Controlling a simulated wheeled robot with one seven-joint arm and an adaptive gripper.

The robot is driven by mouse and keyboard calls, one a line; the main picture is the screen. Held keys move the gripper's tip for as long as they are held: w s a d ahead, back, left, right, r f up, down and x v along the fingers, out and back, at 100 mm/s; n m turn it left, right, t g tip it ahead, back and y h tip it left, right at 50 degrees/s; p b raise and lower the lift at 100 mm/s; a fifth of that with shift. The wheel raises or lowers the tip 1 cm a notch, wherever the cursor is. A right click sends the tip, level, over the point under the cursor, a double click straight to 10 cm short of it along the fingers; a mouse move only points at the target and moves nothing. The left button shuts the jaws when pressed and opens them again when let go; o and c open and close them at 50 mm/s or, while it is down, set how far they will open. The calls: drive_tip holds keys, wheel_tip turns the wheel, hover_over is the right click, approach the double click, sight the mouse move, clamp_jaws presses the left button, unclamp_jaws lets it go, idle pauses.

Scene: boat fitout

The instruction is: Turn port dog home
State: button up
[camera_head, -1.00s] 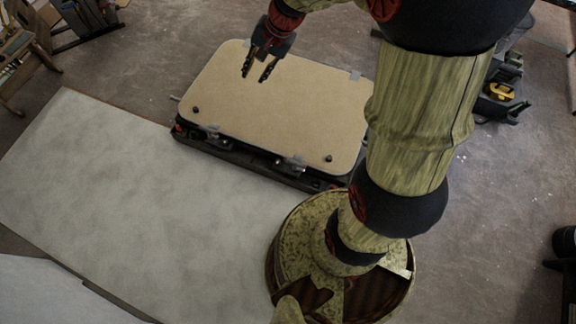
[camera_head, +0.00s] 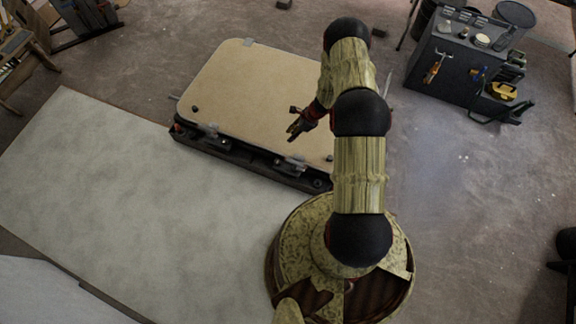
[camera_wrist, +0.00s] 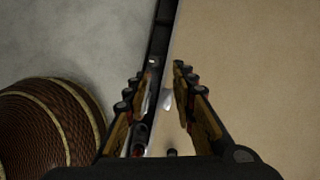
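A beige hatch panel (camera_head: 240,90) lies flat on a dark frame (camera_head: 250,170). Two metal dogs show on its near edge: a left one (camera_head: 210,131) and a right one (camera_head: 296,161). Which one is the port dog is not marked. My gripper (camera_head: 291,131) is over the panel's near edge, above and close to the right dog. In the wrist view my gripper (camera_wrist: 166,64) is open, fingers apart, with a small metal piece (camera_wrist: 166,99), apparently the right dog, in line with the gap. I cannot see contact.
A black knob (camera_head: 195,109) sits at the panel's left corner. A pale sheet (camera_head: 110,190) covers the floor to the left. A dark tool cabinet (camera_head: 445,65) with a yellow item (camera_head: 503,91) beside it stands at the back right. Floor on the right is clear.

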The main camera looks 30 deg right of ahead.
sight(295, 166)
drive_tip(key=s+f+m, duration=0.3)
drive_tip(key=s+f, duration=0.3)
drive_tip(key=f, duration=0.6)
drive_tip(key=b+x, duration=0.4)
drive_tip(key=x, duration=0.7)
drive_tip(key=shift+s+b, duration=0.15)
drive_tip(key=shift+b, duration=0.25)
drive_tip(key=shift+c, duration=0.8)
clamp_jaws()
